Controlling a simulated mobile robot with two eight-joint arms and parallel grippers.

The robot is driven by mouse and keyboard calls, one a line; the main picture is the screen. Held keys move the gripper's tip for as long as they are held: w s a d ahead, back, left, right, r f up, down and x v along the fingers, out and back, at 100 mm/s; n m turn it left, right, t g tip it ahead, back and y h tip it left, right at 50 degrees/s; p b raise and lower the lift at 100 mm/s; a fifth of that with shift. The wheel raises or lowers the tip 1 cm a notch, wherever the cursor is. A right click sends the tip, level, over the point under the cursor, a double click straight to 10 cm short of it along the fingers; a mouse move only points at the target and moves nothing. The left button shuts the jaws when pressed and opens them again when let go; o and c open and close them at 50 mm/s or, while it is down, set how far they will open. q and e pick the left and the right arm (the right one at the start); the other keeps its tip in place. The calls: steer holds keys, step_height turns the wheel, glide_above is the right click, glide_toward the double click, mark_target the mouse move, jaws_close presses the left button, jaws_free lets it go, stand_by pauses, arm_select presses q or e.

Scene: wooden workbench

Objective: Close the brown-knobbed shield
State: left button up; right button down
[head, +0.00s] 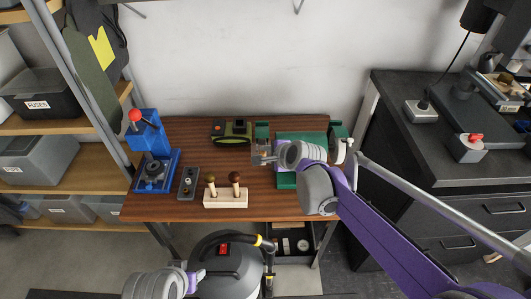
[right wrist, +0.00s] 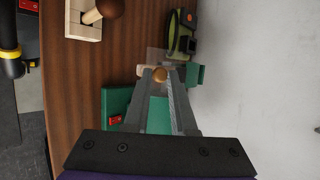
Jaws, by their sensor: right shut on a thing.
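The shield is a small clear pane (head: 260,153) at the left side of a green machine (head: 287,181) on the wooden bench. It shows faintly in the right wrist view (right wrist: 154,55), with its round brown knob (right wrist: 160,74) at its near side. My right gripper (right wrist: 160,77) is shut on the knob, its two grey fingers meeting around it. In the head view my right gripper (head: 273,155) reaches in from the right and covers much of the machine and the knob. My left gripper (head: 196,279) is low at the bottom left, away from the bench; its fingers are unclear.
A blue press (head: 152,160) with a red-balled lever stands at the bench's left. A grey control box (head: 188,183), a wooden block (head: 226,199) with two wooden-handled tools and a green-black device (head: 231,131) are nearby. A vacuum (head: 222,265) stands in front.

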steer(key=shift+f+n+t+y+b, duration=0.25)
steer(key=shift+f+n+t+b, duration=0.25)
steer(key=shift+f+t, duration=0.65)
steer(key=shift+f+n+t+y+b, duration=0.3)
steer(key=shift+f+t+b, duration=0.35)
steer(key=shift+t, duration=0.9)
steer(key=shift+f, duration=0.1)
steer(key=c, duration=0.8)
jaws_free()
steer(key=shift+o, duration=0.2)
steer(key=p+v, duration=0.1)
steer(key=v, duration=0.9)
steer(key=shift+s+d, duration=0.15)
steer(key=shift+s, duration=0.25)
